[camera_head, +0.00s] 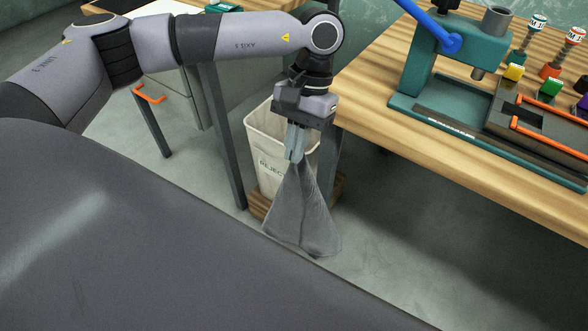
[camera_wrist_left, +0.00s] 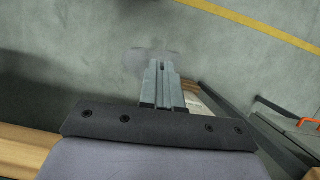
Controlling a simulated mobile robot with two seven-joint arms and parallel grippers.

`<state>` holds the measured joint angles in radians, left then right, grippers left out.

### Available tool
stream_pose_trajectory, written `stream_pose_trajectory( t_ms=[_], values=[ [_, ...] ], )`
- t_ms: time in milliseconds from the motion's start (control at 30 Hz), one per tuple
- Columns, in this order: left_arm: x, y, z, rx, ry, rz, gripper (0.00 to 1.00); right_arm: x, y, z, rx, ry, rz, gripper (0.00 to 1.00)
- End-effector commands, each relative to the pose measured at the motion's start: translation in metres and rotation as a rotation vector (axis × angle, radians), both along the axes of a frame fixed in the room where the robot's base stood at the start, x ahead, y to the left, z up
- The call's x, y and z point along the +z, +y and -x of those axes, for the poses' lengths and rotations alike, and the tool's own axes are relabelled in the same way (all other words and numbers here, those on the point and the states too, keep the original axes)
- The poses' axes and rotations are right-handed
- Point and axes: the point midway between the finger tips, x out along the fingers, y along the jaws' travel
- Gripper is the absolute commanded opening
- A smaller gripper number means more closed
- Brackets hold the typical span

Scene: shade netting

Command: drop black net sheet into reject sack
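My left gripper (camera_head: 295,150) is shut on the black net sheet (camera_head: 303,215), which looks dark grey and translucent. The sheet hangs down from the fingertips in a spreading, tent-like drape. My right gripper is not in view.
A wooden workbench (camera_head: 365,85) stands to the right, with a teal press (camera_head: 430,60) and several coloured stamps on it. The sack stands on a wooden base (camera_head: 257,205) between table legs. The floor (camera_head: 420,250) in front of the bench is clear.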

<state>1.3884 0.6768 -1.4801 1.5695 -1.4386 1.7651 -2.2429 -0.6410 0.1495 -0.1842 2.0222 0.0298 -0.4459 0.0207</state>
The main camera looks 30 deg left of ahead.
Motion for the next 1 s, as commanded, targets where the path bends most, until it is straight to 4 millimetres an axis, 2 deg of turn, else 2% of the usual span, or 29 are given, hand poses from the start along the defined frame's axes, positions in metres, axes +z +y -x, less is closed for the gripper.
stream_pose_trajectory(
  t_ms=[33,233,300,767,900,1000],
  values=[
    [-0.005,0.001,-0.001,0.002,-0.003,-0.002,0.0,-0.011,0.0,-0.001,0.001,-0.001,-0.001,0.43],
    [-0.002,0.003,-0.002,0.014,-0.001,-0.005,0.0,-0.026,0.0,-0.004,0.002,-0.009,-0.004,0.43],
    [0.002,0.0,-0.001,0.007,0.006,-0.002,0.0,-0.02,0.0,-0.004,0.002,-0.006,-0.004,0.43],
    [0.001,0.002,0.0,0.013,0.009,0.0,0.0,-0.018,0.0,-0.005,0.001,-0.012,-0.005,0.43],
    [-0.019,0.029,-0.008,0.281,0.013,-0.004,0.0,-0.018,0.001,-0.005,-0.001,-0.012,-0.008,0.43],
    [-0.04,0.06,-0.018,0.599,0.012,-0.008,0.0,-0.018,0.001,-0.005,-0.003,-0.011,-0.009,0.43]
  ],
)
